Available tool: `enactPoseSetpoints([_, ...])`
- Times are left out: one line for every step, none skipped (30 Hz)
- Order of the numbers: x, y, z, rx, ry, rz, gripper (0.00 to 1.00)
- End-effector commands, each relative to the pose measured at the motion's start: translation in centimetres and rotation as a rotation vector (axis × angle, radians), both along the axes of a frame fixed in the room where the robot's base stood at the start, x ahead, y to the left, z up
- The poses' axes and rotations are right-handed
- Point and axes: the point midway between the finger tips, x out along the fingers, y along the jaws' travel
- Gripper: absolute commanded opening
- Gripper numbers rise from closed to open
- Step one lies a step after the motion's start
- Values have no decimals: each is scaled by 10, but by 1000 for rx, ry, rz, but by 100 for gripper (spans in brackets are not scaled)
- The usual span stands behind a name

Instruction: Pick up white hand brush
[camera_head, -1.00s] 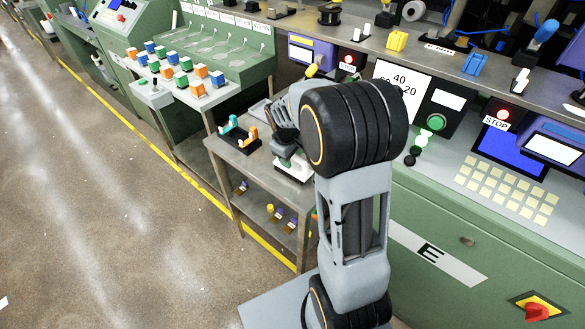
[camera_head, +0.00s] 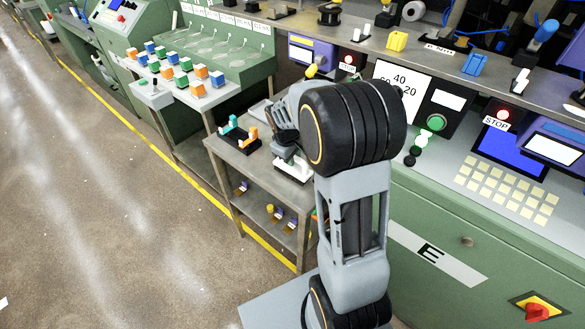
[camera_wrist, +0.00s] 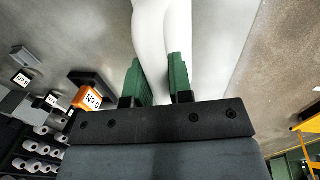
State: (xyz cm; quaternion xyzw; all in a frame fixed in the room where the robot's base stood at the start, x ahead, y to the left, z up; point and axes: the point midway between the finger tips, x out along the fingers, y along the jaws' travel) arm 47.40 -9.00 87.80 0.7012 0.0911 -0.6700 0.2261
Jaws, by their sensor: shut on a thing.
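The white hand brush (camera_wrist: 150,30) shows in the wrist view as a smooth white handle running up out of the picture between two green fingers. My gripper (camera_wrist: 158,72) is shut on this handle. In the head view the white brush (camera_head: 293,169) is small, at the right side of the metal side table (camera_head: 237,160). My gripper (camera_head: 284,150) is just above it, partly hidden behind my own arm. The bristles cannot be made out, and I cannot tell whether the brush touches the table.
A black holder with teal and orange pieces (camera_head: 239,138) stands left of the brush on the table. A lower shelf carries small items (camera_head: 270,210). A green machine (camera_head: 450,225) stands right of the table. The floor (camera_head: 120,220) to the left is clear.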

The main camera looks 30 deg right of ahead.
Motion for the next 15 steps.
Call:
enactPoseSetpoints([0, 0, 0, 0, -1, 0, 0])
enactPoseSetpoints([0, 0, 0, 0, -1, 0, 0])
enactPoseSetpoints([0, 0, 0, 0, -1, 0, 0])
enactPoseSetpoints([0, 0, 0, 0, -1, 0, 0])
enactPoseSetpoints([0, 0, 0, 0, -1, 0, 0])
enactPoseSetpoints([0, 0, 1, 0, -1, 0, 0])
enactPoseSetpoints([0, 0, 1, 0, -1, 0, 0])
enactPoseSetpoints([0, 0, 2, 0, -1, 0, 0])
enactPoseSetpoints([0, 0, 4, 0, -2, 0, 0])
enactPoseSetpoints([1, 0, 6, -1, -3, 0, 0])
enactPoseSetpoints([1, 0, 8, -1, -3, 0, 0])
enactPoseSetpoints([1, 0, 12, -1, -3, -1, 0])
enactPoseSetpoints([1, 0, 15, -1, -3, -1, 0])
enactPoseSetpoints([1, 0, 19, -1, -4, 0, 0])
enactPoseSetpoints([1, 0, 26, -1, -5, -1, 0])
